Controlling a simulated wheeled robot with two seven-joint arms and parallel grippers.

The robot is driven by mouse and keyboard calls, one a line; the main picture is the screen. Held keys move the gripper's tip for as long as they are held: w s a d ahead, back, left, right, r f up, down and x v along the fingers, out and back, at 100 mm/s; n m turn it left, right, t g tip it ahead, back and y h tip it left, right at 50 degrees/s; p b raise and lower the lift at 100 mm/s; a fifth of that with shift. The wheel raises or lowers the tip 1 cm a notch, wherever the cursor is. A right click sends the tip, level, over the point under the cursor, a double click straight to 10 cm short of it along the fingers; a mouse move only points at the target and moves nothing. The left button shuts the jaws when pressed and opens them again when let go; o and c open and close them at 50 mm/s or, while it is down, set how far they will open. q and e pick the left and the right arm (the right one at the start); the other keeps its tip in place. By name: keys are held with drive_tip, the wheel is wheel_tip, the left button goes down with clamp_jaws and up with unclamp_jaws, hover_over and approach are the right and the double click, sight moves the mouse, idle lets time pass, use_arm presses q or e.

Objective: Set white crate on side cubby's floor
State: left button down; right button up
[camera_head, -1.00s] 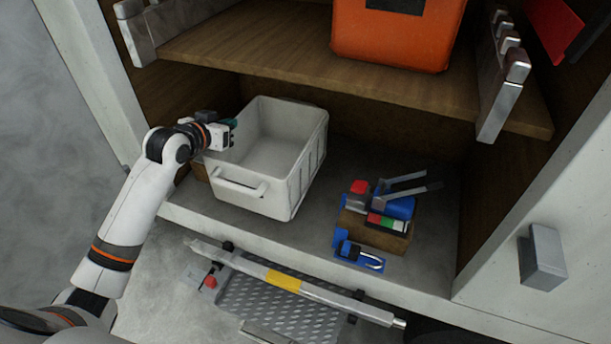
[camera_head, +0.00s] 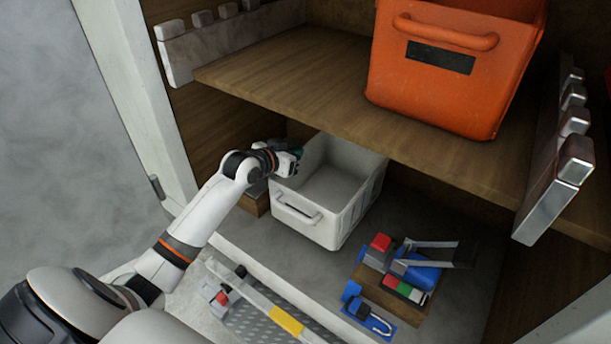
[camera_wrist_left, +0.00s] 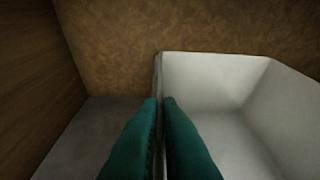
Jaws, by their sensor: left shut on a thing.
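The white crate (camera_head: 331,196) is an open-topped bin with a handle on its front. It stands upright in the lower cubby, and its base appears to be on or very near the grey cubby floor (camera_head: 300,258). My left gripper (camera_head: 298,154) is at the crate's left rim. In the left wrist view, the teal fingers of my left gripper (camera_wrist_left: 160,104) are closed on either side of the crate's left wall (camera_wrist_left: 158,75). The inside of the crate (camera_wrist_left: 217,120) looks empty there. My right gripper does not show.
An orange bin (camera_head: 450,65) sits on the wooden shelf (camera_head: 290,75) above. Right of the crate is a wooden block (camera_head: 395,298) with blue, red and metal parts. A bar with a yellow band (camera_head: 286,321) lies in front. Wooden cubby wall (camera_wrist_left: 30,90) is at left.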

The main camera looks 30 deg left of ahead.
use_arm(q)
drive_tip(key=shift+s+f, duration=0.1)
drive_tip(key=shift+f, duration=0.6)
drive_tip(key=f, duration=0.3)
drive_tip(key=shift+w+f+p, duration=0.1)
drive_tip(key=shift+w+p, duration=0.1)
drive_tip(key=shift+p, duration=0.15)
drive_tip(key=shift+s+f, duration=0.1)
drive_tip(key=shift+f, duration=0.15)
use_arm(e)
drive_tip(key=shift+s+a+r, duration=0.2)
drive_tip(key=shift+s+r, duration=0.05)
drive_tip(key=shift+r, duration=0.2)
use_arm(q)
drive_tip(key=shift+f, duration=0.15)
drive_tip(key=c, duration=1.6)
unclamp_jaws()
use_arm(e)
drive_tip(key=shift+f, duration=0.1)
